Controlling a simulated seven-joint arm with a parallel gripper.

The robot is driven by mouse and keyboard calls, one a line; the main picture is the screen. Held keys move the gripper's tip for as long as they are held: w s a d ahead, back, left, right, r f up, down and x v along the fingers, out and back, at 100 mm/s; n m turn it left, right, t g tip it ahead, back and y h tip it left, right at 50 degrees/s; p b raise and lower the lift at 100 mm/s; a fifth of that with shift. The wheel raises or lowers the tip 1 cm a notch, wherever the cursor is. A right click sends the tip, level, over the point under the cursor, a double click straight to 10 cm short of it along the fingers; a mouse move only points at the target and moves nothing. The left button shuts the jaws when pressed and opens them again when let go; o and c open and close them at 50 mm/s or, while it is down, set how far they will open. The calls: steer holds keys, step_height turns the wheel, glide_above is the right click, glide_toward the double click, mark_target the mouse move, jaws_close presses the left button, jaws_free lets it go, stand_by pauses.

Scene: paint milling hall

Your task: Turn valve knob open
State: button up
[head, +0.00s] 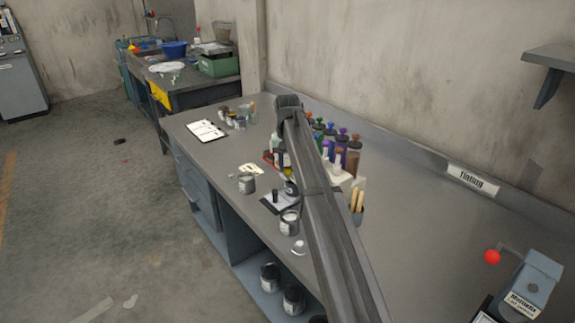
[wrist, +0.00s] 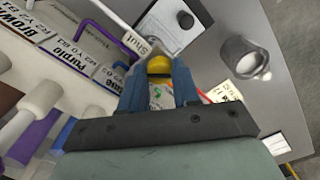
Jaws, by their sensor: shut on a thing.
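A yellow rounded piece (wrist: 158,65), which looks like the valve knob, shows in the wrist view between the two blue fingers of my gripper (wrist: 158,75). The fingers are shut on it, one on each side. A white label reading "Shut" (wrist: 141,47) sits just beyond it to the upper left. A white piece with green marks shows between the fingers below the knob. The knob's exact angle is hard to tell. In the head view my arm reaches across the bench and covers the gripper and knob.
Bottles with coloured caps (head: 340,147) stand in a rack close to the arm. Labels reading "Brown" and "Purple" (wrist: 82,52) lie left of the fingers. A grey can (wrist: 243,58) stands at the right. The bench (head: 430,230) is clear towards the red-knobbed machine (head: 530,285).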

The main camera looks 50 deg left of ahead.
mark_target(287, 168)
steer(key=n, duration=0.4)
steer(key=shift+n, duration=2.9)
steer(key=o, duration=1.1)
steer(key=shift+c, duration=0.2)
step_height(287, 168, up, 14)
steer(key=shift+f, duration=0.2)
